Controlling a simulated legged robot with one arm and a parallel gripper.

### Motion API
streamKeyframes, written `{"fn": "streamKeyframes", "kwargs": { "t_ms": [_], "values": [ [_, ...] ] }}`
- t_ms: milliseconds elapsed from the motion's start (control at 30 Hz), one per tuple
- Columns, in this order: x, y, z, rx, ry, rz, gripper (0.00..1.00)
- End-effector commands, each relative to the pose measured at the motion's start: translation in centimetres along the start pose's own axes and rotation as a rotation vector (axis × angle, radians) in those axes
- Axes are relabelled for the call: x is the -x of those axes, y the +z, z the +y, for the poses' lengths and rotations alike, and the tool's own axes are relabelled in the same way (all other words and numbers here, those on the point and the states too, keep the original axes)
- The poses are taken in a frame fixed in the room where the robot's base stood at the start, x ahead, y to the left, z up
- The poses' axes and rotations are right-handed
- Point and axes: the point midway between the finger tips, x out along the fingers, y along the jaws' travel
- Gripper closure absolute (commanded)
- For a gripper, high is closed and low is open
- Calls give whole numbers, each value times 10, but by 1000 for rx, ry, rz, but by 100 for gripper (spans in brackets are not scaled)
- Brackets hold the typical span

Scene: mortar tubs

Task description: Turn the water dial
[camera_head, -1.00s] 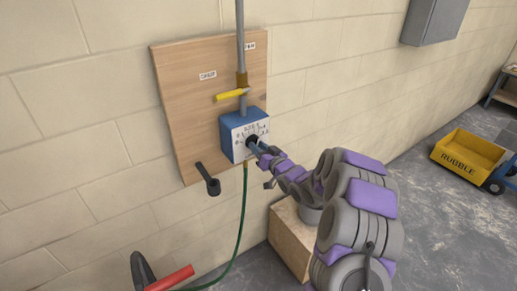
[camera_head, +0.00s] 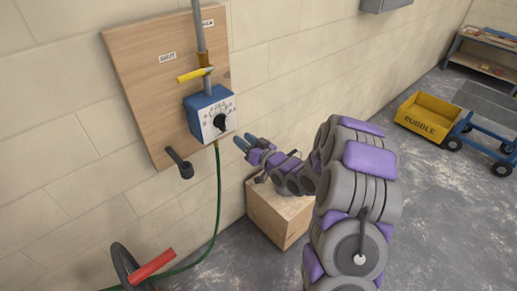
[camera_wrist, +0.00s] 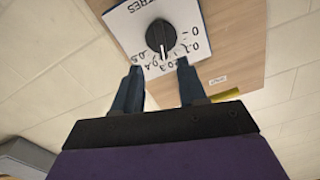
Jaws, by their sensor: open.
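The water dial (camera_head: 220,122) is a black round knob on the white face of a blue box (camera_head: 205,103), fixed to a wooden board on the wall. In the wrist view the dial (camera_wrist: 160,36) shows as a black knob with a pale pointer line, on a white plate with numbers. My gripper (camera_head: 242,140) is to the right of the box and a little below the dial, apart from it. In the wrist view my gripper (camera_wrist: 157,72) has its two fingers spread and nothing between them. The knob lies beyond the fingertips.
A yellow lever (camera_head: 194,75) sits on the pipe above the box. A dark handle (camera_head: 180,163) sticks out of the board below. A green hose (camera_head: 218,190) hangs from the box. A wooden crate (camera_head: 278,213) stands below my arm. A yellow rubble cart (camera_head: 428,117) is at right.

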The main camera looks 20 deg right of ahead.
Motion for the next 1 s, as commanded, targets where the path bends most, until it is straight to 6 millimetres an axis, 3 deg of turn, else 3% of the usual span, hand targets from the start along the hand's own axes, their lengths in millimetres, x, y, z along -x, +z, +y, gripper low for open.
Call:
{"fn": "streamKeyframes", "kwargs": {
  "t_ms": [200, 400, 1000],
  "values": [
    [40, -1, 1, -1, 4, -1, 58],
    [63, -1, 2, 1, 3, -1, 58],
    [72, 0, 1, 0, 1, 0, 58]
  ]
}}
